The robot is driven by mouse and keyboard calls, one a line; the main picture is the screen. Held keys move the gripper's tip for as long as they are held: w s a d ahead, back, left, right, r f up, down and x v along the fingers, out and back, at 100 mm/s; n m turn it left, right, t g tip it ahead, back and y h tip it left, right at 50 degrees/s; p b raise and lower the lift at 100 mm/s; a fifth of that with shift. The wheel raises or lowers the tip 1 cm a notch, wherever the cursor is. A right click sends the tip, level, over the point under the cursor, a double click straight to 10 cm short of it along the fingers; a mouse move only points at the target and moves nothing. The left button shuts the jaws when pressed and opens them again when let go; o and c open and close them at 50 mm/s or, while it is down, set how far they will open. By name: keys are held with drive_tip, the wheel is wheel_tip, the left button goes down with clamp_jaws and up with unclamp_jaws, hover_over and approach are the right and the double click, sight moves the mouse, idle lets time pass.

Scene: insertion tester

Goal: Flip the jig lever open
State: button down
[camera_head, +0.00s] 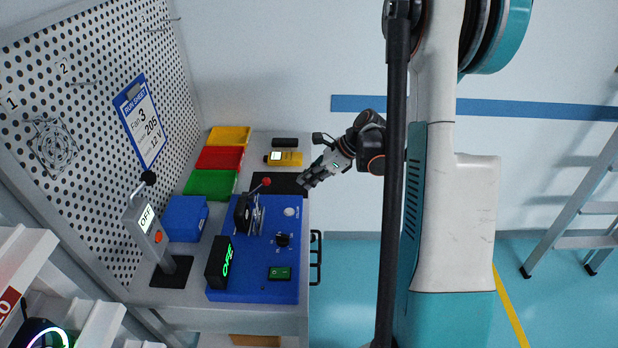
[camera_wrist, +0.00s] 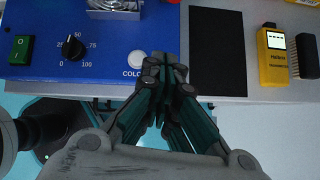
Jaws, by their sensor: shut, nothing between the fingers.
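The jig (camera_head: 257,222) stands on the blue tester panel (camera_head: 270,275), with metal rails beside a black block. Its lever has a red ball knob (camera_head: 266,181) and slants up to the right from the block. My gripper (camera_head: 303,182) is to the right of the knob, apart from it, near the bench's right edge. In the wrist view my gripper (camera_wrist: 171,62) is shut and empty, its tips over the panel's edge beside a white button. A metal part of the jig (camera_wrist: 115,9) is cut off at the top there; the lever is not in that view.
A black mat (camera_wrist: 217,52), a yellow meter (camera_wrist: 275,55) and a dark brush (camera_wrist: 304,55) lie beside the panel. Dial (camera_wrist: 72,47) and green switch (camera_wrist: 21,50) are on it. A grey OFF unit (camera_head: 147,228) with a black-knobbed lever and coloured bins (camera_head: 210,184) stand left.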

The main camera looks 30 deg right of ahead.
drive_tip(key=b+x, duration=0.1)
drive_tip(key=x, duration=0.5)
drive_tip(key=shift+w+a+f, duration=0.2)
drive_tip(key=shift+a, duration=0.05)
drive_tip(key=shift+w+a+r+b, duration=0.35)
drive_tip(key=shift+w+a+r, duration=0.35)
drive_tip(key=shift+a, duration=0.05)
drive_tip(key=shift+w+a+r, duration=0.25)
drive_tip(key=shift+w+a, duration=0.1)
drive_tip(key=shift+w, duration=0.05)
drive_tip(key=shift+r, duration=0.15)
drive_tip(key=shift+w+a+r+g+h+p, duration=0.2)
drive_tip(key=shift+r+g+h+p, duration=0.1)
drive_tip(key=shift+r+h+p, duration=0.1)
